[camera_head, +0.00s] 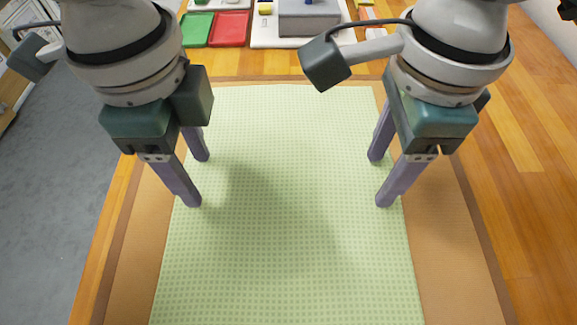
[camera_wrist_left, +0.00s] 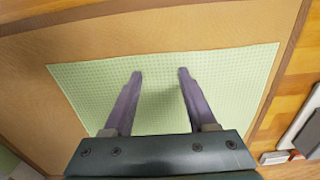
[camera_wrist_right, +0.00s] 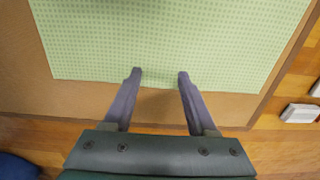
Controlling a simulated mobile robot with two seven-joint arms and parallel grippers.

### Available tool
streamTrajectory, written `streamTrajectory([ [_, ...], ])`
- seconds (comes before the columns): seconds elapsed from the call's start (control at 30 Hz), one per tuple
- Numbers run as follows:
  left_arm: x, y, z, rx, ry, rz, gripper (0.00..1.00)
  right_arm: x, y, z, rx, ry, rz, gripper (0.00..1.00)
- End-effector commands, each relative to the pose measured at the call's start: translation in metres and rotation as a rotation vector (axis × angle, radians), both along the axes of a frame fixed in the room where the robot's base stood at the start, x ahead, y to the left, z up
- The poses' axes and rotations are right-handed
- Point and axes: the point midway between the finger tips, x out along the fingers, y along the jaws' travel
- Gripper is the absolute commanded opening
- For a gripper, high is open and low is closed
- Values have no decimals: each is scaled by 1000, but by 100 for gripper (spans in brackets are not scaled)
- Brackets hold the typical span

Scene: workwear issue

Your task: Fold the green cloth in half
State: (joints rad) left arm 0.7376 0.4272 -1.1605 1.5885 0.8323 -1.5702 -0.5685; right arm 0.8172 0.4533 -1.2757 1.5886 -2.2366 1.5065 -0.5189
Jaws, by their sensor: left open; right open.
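The green checked cloth (camera_head: 285,240) lies flat and spread out on a brown mat with a darker border. It also shows in the left wrist view (camera_wrist_left: 165,85) and the right wrist view (camera_wrist_right: 175,35). My left gripper (camera_head: 200,180) is open and empty above the cloth's left edge; its fingers show apart in the left wrist view (camera_wrist_left: 160,75). My right gripper (camera_head: 379,180) is open and empty above the cloth's right edge; its fingers show apart in the right wrist view (camera_wrist_right: 160,75). The cloth's near edge runs out of the head view.
The brown mat (camera_head: 455,235) leaves bare strips on both sides of the cloth, on a wooden surface (camera_head: 535,130). Beyond the far edge are a green tray (camera_head: 197,30), a red tray (camera_head: 229,28) and a grey block (camera_head: 309,20) on a white base. Grey floor (camera_head: 45,180) lies left.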

Motion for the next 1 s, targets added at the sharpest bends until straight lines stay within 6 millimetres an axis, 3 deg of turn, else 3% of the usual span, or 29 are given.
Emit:
streamTrajectory([
  [0.43, 0, 0, -7, 0, -1, 0, 57, 0, 0, -7, 0, 0, 0, 57],
  [1.0, 0, 0, -6, 1, 1, 1, 25, 0, -1, -6, -2, 2, -1, 25],
])
